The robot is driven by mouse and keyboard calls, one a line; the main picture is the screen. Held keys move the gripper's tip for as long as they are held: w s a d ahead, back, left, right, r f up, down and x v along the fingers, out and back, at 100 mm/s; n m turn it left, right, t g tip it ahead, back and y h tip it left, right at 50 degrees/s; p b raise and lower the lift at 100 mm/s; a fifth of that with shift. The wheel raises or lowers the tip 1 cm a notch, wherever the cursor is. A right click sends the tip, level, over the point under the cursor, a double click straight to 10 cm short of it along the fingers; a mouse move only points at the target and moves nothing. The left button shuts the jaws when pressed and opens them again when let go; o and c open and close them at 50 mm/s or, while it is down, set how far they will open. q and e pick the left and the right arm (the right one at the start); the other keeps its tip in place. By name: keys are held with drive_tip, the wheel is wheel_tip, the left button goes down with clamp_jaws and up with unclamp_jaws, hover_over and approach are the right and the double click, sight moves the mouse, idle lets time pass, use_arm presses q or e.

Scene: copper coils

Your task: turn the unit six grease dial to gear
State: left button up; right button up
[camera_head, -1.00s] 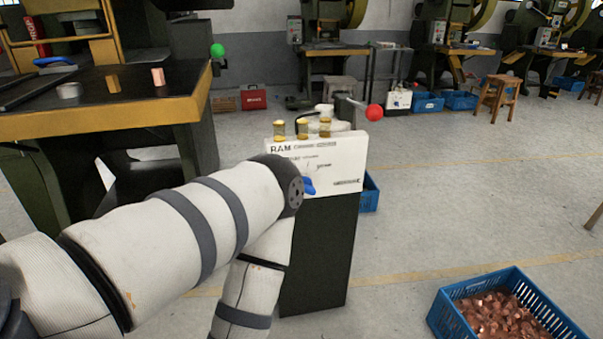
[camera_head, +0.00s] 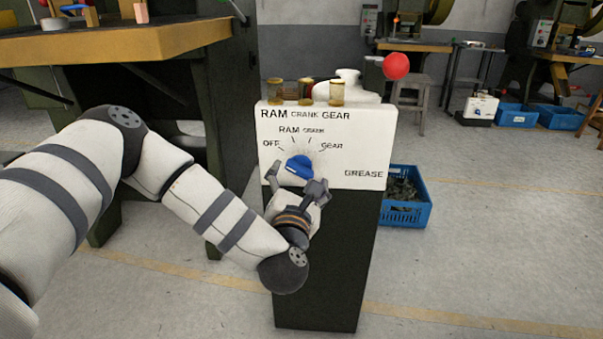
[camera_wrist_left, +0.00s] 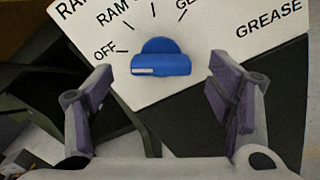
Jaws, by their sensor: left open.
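The blue grease dial (camera_head: 299,165) is on the front of a white panel (camera_head: 345,150) lettered OFF, RAM, CRANK, GEAR and GREASE. In the left wrist view the dial (camera_wrist_left: 160,58) has its bar lying about level, with a white line on its left end, on the side of the OFF mark. GEAR is at the dial's upper right. My left gripper (camera_head: 295,180) is open just in front of and below the dial. Its two fingers (camera_wrist_left: 160,98) stand to either side of the dial, apart from it, with nothing between them. My right gripper is not in view.
Brass-coloured cups (camera_head: 305,91) stand on top of the panel box, with a red ball knob (camera_head: 396,66) at its upper right. A press table (camera_head: 130,42) is at the left. A blue crate (camera_head: 405,205) stands behind the dark pedestal (camera_head: 335,260).

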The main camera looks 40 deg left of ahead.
sight(300, 172)
use_arm(q)
drive_tip(key=x, duration=0.4)
drive_tip(key=shift+w+a, duration=0.2)
drive_tip(key=shift+w, duration=0.1)
drive_tip(key=c, duration=1.2)
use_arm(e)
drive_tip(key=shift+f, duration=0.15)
